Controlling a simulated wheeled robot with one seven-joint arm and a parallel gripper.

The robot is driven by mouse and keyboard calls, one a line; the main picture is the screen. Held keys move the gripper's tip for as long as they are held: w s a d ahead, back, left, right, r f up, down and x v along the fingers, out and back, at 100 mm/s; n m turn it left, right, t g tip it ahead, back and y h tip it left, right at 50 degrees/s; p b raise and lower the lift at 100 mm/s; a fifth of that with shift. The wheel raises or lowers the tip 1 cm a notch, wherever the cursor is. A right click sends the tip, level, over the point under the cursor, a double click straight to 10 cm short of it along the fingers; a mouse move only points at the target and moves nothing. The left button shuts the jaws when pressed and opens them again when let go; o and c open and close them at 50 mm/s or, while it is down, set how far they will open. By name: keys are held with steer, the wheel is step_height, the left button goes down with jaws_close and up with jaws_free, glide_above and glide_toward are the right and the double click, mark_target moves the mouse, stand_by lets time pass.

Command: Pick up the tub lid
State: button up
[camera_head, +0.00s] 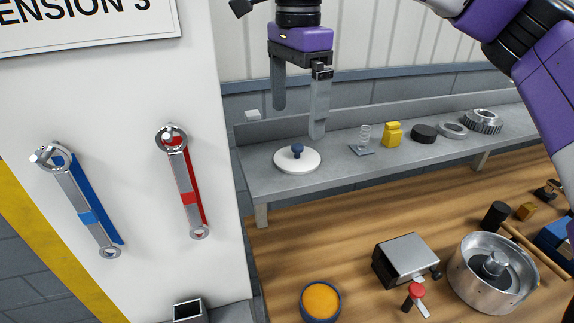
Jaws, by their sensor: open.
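The tub lid (283,161) is a white round disc with a small dark blue knob on top. It lies flat at the left end of a raised grey shelf. My gripper (298,122) is open and points downward, with its fingertips above and around the lid's area in the picture. The fingers appear apart from the knob, and nothing is between them. How far the gripper is in depth from the lid is hard to tell from this single view.
Along the shelf (352,168) stand a spring (364,138), a yellow block (392,133), a black puck (424,134), a ring (453,129) and a gear (483,121). A white panel with wrenches is on the left. The bench below holds an orange-filled tub (321,299) and a metal housing (470,285).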

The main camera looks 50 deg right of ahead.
mark_target(295, 146)
steer(key=shift+w+f, duration=0.15)
steer(key=shift+f, duration=0.3)
steer(key=shift+w+d+f+p, duration=0.15)
steer(key=shift+f+p, duration=0.4)
steer(key=shift+f, duration=1.3)
steer(key=shift+s+d+f+p, duration=0.15)
steer(key=shift+f+p, duration=0.4)
steer(key=shift+f, duration=1.3)
steer(key=shift+w, duration=0.1)
steer(key=c, duration=1.3)
